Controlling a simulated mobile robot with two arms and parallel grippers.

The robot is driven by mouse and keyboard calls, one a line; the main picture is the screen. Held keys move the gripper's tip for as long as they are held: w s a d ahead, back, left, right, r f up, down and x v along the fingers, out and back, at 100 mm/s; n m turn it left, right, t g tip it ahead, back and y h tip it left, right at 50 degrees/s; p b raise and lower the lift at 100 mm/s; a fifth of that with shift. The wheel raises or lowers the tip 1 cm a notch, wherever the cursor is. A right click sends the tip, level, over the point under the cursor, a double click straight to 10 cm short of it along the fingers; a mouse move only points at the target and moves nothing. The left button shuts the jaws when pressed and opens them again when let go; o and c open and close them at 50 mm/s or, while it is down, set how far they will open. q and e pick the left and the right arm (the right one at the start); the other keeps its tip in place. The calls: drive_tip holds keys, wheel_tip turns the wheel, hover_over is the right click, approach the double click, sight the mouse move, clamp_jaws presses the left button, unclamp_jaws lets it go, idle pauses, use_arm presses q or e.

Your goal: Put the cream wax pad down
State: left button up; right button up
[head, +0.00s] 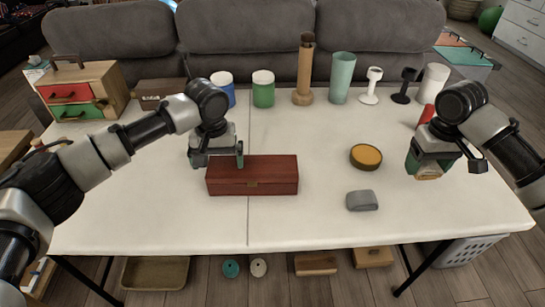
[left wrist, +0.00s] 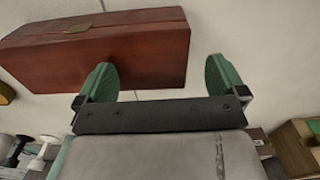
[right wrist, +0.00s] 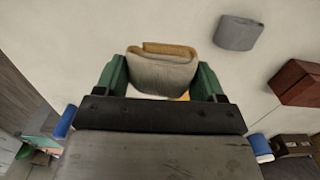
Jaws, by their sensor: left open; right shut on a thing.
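My right gripper (head: 428,168) is shut on the cream wax pad (head: 429,173), over the right part of the white table. In the right wrist view the cream pad (right wrist: 162,72) sits between the two green fingers (right wrist: 161,80), folded-looking, with a tan-yellow edge. I cannot tell from the views whether it touches the table. My left gripper (head: 218,160) is open and empty at the back left of the dark red wooden box (head: 252,183). In the left wrist view its open fingers (left wrist: 161,80) are close to that box (left wrist: 100,55).
A grey pad (head: 362,201) and a round yellow-topped tin (head: 366,156) lie left of my right gripper. Jars, a tan cylinder (head: 304,75), a green cup (head: 342,78) and goblets line the back. A drawer cabinet (head: 82,92) stands back left. The front right of the white table (head: 440,220) is clear.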

sight(408, 198)
drive_tip(key=shift+r, duration=0.15)
wheel_tip(408, 198, down, 10)
drive_tip(key=shift+f, duration=0.1)
idle(0.6)
drive_tip(key=shift+f, duration=0.1)
drive_tip(key=o, duration=1)
wheel_tip(408, 198, up, 12)
drive_tip(key=shift+r, duration=0.2)
